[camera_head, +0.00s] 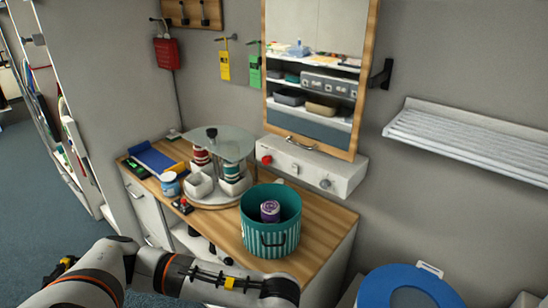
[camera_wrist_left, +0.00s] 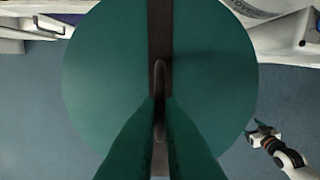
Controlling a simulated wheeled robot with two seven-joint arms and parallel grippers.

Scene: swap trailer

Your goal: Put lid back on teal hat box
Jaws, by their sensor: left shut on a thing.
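The teal hat box (camera_head: 283,241) stands open on the wooden counter in the head view, with ribbed sides, a dark front handle and a purple item (camera_head: 270,211) inside. The round teal lid (camera_wrist_left: 100,70) fills the middle of the left wrist view, with a dark band across it and a grip (camera_wrist_left: 160,75) at its centre. My left gripper (camera_wrist_left: 160,125) is shut on the lid's grip. In the head view my left arm crosses the bottom edge; its gripper and the lid are out of sight there. My right gripper (camera_wrist_left: 259,135) shows small at the right of the wrist view; its jaws are unclear.
A round turntable stand with a clear top (camera_head: 222,143) is left of the box. A blue tray (camera_head: 157,161) and a small tub (camera_head: 170,184) lie farther left. A blue round lid (camera_head: 405,285) is at bottom right. A wall cabinet and control panel (camera_head: 310,168) stand behind.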

